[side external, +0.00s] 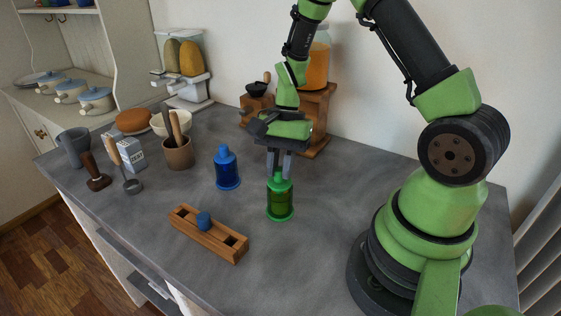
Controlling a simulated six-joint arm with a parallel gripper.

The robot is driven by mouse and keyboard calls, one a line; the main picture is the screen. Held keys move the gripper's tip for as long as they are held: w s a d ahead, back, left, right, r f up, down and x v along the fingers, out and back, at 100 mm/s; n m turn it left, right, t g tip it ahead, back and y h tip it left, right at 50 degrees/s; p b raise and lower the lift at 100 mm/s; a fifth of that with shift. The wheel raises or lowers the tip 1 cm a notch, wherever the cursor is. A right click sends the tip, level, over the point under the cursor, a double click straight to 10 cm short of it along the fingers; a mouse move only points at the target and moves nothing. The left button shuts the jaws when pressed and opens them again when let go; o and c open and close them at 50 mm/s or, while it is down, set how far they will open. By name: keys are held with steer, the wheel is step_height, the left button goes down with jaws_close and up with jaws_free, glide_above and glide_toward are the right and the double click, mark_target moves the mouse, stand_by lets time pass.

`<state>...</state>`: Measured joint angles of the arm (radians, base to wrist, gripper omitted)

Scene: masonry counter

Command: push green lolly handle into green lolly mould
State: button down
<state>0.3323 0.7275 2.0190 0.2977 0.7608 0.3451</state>
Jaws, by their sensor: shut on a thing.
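The green lolly mould (281,208) is a translucent green cylinder with a wider foot, upright on the grey counter right of centre. The green lolly handle (280,185) is at the top of the mould, in line with it. How deep it sits in the mould cannot be told from this view. My gripper (280,175) points straight down above the mould, its grey fingers shut on the upper part of the handle. The fingers partly hide the handle's top.
A blue lolly mould with its top (227,168) stands to the left. A wooden block (225,245) with square holes and a blue knob (204,221) lies in front. A wooden dispenser (317,110) stands behind. Counter right of the mould is clear up to my base.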

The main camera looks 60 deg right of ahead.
steer(key=shift+f, duration=0.45)
steer(key=c, duration=1)
jaws_free()
steer(key=shift+r, duration=0.1)
steer(key=v, duration=0.9)
steer(key=shift+d+r, duration=0.2)
steer(key=shift+r, duration=0.15)
steer(key=s+a+r+n+t, duration=0.2)
steer(key=s+a+r+n, duration=0.1)
steer(key=s+r, duration=0.1)
steer(key=s+a+r+n+t+h, duration=0.1)
steer(key=s+a+r+n+t, duration=0.2)
steer(key=s+r+n, duration=0.1)
steer(key=s+a+r+n+t, duration=0.3)
steer(key=s+a+r+n, duration=0.1)
steer(key=r, duration=0.1)
steer(key=shift+s+r+h, duration=0.15)
steer(key=shift+s+h, duration=0.1)
steer(key=shift+h, duration=0.15)
